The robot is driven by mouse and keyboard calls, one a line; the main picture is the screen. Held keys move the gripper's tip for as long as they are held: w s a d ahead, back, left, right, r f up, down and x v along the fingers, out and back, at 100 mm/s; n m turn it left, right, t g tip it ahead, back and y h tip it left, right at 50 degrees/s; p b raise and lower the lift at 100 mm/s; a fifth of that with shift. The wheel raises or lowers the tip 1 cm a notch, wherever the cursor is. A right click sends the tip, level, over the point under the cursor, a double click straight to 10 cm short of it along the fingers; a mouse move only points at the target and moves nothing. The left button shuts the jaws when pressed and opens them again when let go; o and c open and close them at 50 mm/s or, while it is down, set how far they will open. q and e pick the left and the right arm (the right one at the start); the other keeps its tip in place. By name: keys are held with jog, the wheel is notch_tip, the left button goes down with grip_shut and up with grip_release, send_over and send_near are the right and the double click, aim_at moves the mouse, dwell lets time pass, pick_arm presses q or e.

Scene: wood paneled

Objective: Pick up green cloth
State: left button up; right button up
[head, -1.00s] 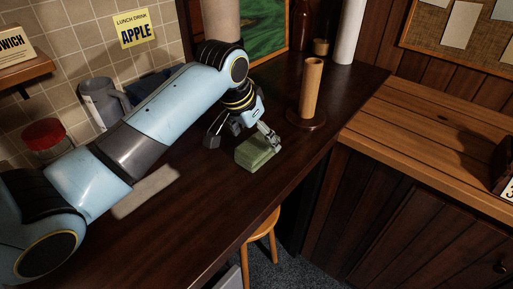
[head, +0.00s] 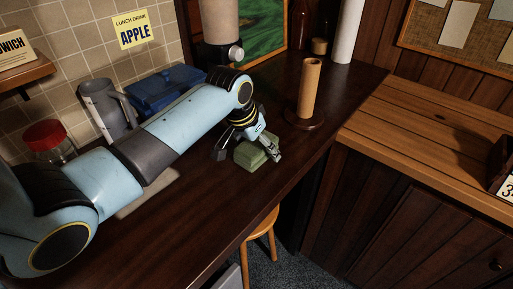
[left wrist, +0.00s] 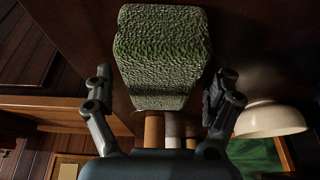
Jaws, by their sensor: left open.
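The green cloth (head: 251,153) is a folded, block-like pad lying on the dark wooden counter in the head view. It also shows large in the left wrist view (left wrist: 161,58), with a rough, fuzzy surface. My left gripper (head: 247,147) is over the cloth, its fingers spread to either side of it. In the left wrist view my left gripper (left wrist: 164,90) is open, with one finger at each side and the cloth between and beyond them. I see gaps between the fingers and the cloth there. My right gripper is not in view.
A brown paper-roll tube on a round base (head: 309,92) stands behind and right of the cloth. A blue box (head: 165,88), a grey jug (head: 105,108) and a red-lidded jar (head: 45,138) stand along the tiled wall. The counter's front edge is close, with a stool (head: 262,232) below.

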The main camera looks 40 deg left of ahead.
pick_arm(q)
jog(key=shift+f, duration=0.1)
jog(key=c, duration=1.2)
jog(key=shift+c, duration=0.2)
